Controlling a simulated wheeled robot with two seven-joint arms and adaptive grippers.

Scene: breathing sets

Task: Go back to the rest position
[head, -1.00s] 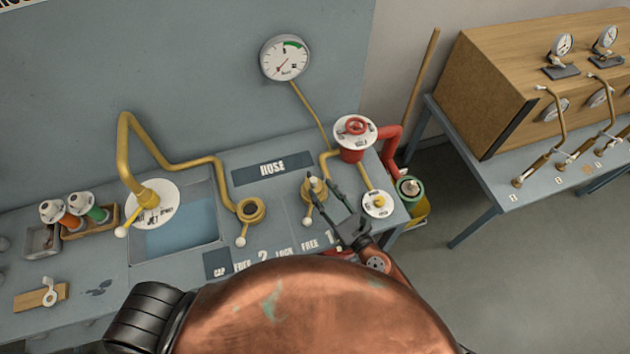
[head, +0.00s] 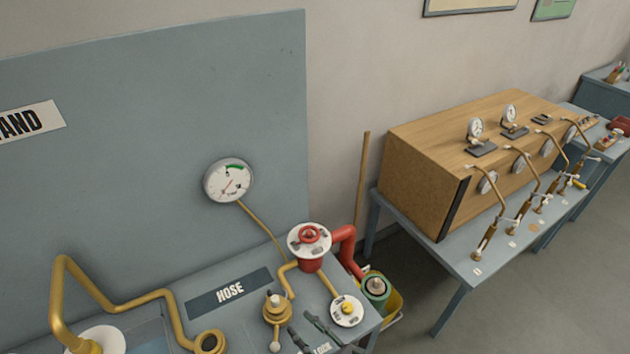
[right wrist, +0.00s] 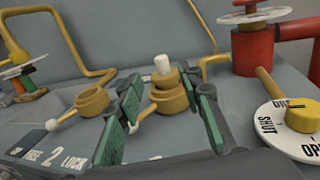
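My right gripper (head: 310,332) shows at the bottom edge of the head view, its dark fingers over the front of the grey bench (head: 238,262). In the right wrist view its two green-padded fingers (right wrist: 168,108) are spread with nothing between the pads. A brass fitting with a white plug (head: 277,308) stands upright beyond the fingers. In the right wrist view this fitting (right wrist: 170,98) appears in the gap between them. An empty brass ring fitting (head: 210,341) is to its left. My left gripper is in neither view.
A red valve (head: 310,263) and a white dial with a yellow knob (head: 347,312) stand right of the fitting. A gauge (head: 229,181) is on the back panel. A bucket with a green cylinder (head: 376,287) is beside the bench. A second table (head: 455,268) carries a wooden box (head: 425,185).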

